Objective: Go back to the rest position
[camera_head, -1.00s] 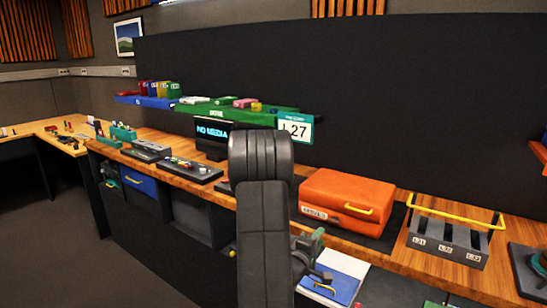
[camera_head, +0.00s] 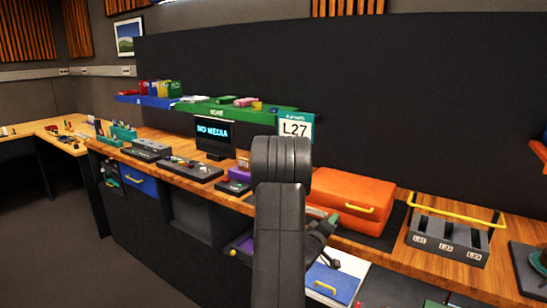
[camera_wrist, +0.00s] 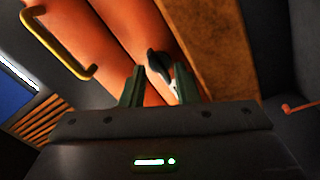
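My arm stands upright in the middle of the head view and hides part of the counter. My gripper (camera_head: 322,232) shows just right of it, partly hidden, in front of the counter edge near the orange case (camera_head: 345,190). In the wrist view, the two fingers of my gripper (camera_wrist: 159,72) stand apart with nothing held between them. Behind them are the orange case (camera_wrist: 110,35) and a small dark part at its edge, which I cannot identify. A dark panel with coloured buttons (camera_head: 192,171) lies on the counter left of my arm.
A monitor (camera_head: 213,135) reading "NO MEDIA" and a purple box (camera_head: 239,175) stand left of my arm. A grey slotted rack with a yellow bar (camera_head: 450,238) stands at the right. Floor at the left is clear.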

